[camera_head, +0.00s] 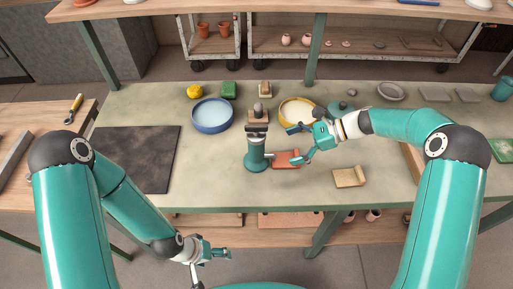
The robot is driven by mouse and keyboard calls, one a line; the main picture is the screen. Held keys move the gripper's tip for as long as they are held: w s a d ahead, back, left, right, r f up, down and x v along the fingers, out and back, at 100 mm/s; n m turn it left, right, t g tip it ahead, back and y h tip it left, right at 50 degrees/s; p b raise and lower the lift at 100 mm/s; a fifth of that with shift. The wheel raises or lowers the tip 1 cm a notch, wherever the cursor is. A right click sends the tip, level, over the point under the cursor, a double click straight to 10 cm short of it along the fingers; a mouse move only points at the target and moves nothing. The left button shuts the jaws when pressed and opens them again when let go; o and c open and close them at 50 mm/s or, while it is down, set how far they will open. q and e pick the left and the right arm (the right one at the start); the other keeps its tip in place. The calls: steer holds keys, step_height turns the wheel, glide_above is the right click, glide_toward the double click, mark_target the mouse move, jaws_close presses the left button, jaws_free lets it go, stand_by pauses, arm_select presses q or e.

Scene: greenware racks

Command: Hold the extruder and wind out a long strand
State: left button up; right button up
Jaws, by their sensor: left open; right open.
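The extruder (256,153) looks like a small upright green device with a dark top. It stands on the table near its front middle. My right gripper (291,146) is open, its fingers pointing left toward the extruder, just right of it and above a reddish block (287,160). Whether a finger touches the extruder or the block cannot be told. My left gripper (225,254) is open and empty, low in front of the table's front edge and well away from the extruder. No strand can be made out.
A dark mat (138,158) lies on the left of the worktable (215,180). A tan block (349,177) lies front right.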

mark_target(266, 154)
steer(key=b+x, duration=0.3)
steer(key=x, duration=0.5)
steer(key=shift+a+f, duration=0.1)
steer(key=shift+a, duration=0.25)
steer(key=c, duration=1.4)
steer(key=c, duration=0.5)
steer(key=shift+o, duration=0.2)
steer(key=shift+s+f, duration=0.1)
steer(key=shift+f, duration=0.05)
stand_by(0.4)
